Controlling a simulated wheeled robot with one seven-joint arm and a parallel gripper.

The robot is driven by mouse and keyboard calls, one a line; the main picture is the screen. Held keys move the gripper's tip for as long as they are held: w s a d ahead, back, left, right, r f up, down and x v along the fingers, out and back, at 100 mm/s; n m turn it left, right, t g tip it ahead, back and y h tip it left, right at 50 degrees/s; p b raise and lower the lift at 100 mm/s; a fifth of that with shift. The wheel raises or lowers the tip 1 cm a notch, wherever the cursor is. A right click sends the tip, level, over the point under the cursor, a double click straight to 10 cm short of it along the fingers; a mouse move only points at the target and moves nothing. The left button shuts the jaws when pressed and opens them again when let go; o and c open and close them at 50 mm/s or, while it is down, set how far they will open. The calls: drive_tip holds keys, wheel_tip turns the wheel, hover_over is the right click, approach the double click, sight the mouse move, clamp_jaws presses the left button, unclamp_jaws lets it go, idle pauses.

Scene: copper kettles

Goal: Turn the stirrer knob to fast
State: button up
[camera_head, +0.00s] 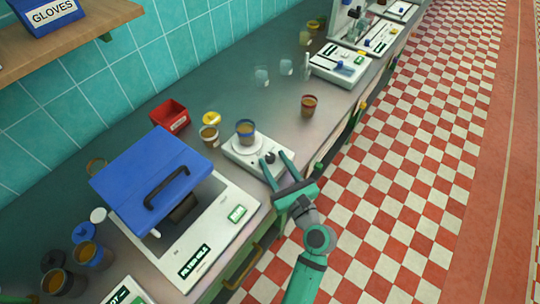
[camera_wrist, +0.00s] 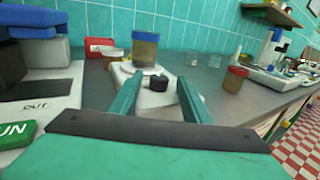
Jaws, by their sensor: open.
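The stirrer (camera_head: 247,149) is a small white unit on the grey counter, with a jar of brown liquid (camera_head: 245,130) standing on its round plate. Its black knob (camera_head: 270,158) is on the front part of the unit. My gripper (camera_head: 274,161) is open at the stirrer, with one green finger on each side of the knob in the head view. In the wrist view the knob (camera_wrist: 158,82) shows between and a little beyond the fingertips (camera_wrist: 160,83), with nothing held. I cannot tell whether the fingers touch it. Knob markings are too small to read.
A white machine with a blue lid (camera_head: 155,180) stands left of the stirrer.

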drive_tip(key=shift+x, duration=1.45)
drive_tip(key=c, duration=1)
drive_tip(key=shift+a, duration=0.15)
drive_tip(key=shift+c, duration=0.2)
drive_tip(key=shift+s+m+h, duration=0.1)
drive_tip(key=shift+m+h, duration=0.2)
drive_tip(key=shift+h, duration=0.1)
drive_tip(key=shift+m+t+h, duration=0.6)
drive_tip(key=shift+h, duration=0.3)
drive_tip(key=shift+m+t+h, duration=0.4)
drive_tip(key=shift+m+h, duration=1.4)
drive_tip(key=shift+h, duration=1.3)
drive_tip(key=shift+m+h, duration=1.1)
drive_tip(key=shift+h, duration=0.3)
